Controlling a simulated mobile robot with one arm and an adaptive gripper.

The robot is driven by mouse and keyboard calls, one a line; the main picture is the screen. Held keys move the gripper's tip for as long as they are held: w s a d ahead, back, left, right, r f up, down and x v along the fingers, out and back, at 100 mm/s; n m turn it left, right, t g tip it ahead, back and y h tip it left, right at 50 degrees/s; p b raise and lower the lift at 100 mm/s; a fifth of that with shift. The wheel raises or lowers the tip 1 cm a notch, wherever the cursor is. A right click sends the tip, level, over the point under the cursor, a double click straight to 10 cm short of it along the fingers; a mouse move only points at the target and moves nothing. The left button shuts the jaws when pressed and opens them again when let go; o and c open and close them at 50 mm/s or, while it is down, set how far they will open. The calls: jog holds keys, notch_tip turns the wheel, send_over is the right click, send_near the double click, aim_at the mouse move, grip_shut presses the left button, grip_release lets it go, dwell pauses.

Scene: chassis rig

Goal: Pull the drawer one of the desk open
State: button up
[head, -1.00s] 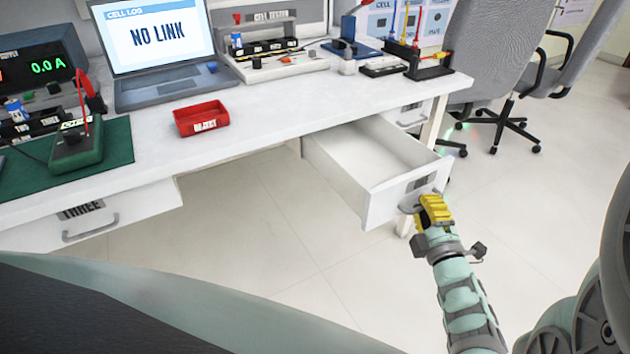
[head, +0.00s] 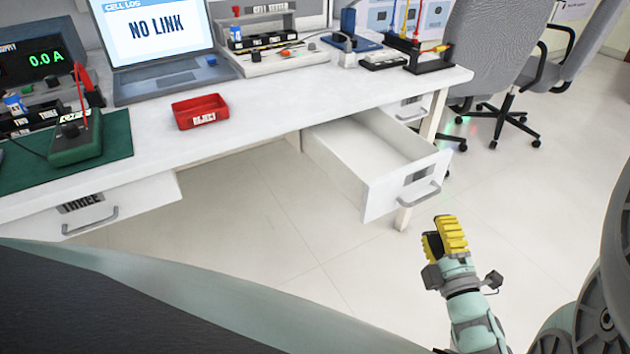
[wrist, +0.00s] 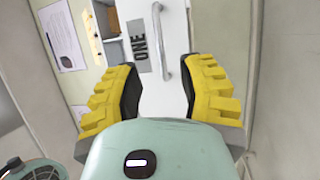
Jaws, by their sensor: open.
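Drawer one (head: 388,195) is pulled well out from under the right part of the white desk (head: 290,128), and its empty inside shows in the head view. Its grey bar handle (head: 420,194) is on the front panel. In the wrist view the panel carries the label ONE (wrist: 140,46), with the handle (wrist: 160,45) beside it. My gripper (head: 445,236) has yellow padded fingers. It is in front of the drawer and below the handle, apart from it. In the wrist view the fingers (wrist: 165,90) are spread with nothing between them.
Drawer three (head: 92,212) is under the desk's left side and looks shut. A red tray (head: 201,111), a laptop (head: 160,50) and bench equipment stand on the desktop. Office chairs (head: 500,50) are behind the right end. The floor around my gripper looks clear.

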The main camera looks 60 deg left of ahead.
jog(key=v, duration=0.4)
jog(key=shift+s+d, duration=0.1)
jog(key=shift+d, duration=0.3)
jog(key=shift+r, duration=0.1)
